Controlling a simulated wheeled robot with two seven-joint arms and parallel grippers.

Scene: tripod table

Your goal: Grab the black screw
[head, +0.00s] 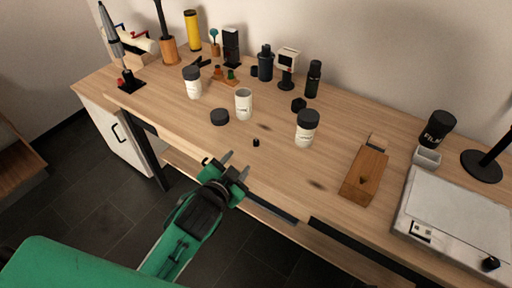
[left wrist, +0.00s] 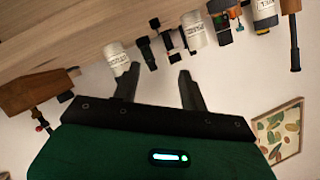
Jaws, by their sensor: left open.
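A small black piece, which looks like the black screw (head: 256,142), stands on the wooden table (head: 280,170) near its front edge. My left gripper (head: 236,163) is open and empty, with its fingers apart at the front edge of the table. The screw is a short way beyond the fingertips, up and to the right in the head view, and is not touched. In the left wrist view the open fingers (left wrist: 158,80) have nothing between them, and I cannot make out the screw there. My right gripper is not in view.
A black lid (head: 220,117), an open white jar (head: 243,104) and a black-capped jar (head: 307,128) stand behind the screw. A wooden block (head: 364,174) lies to the right, near a grey flat device (head: 458,222). The tabletop right around the screw is clear.

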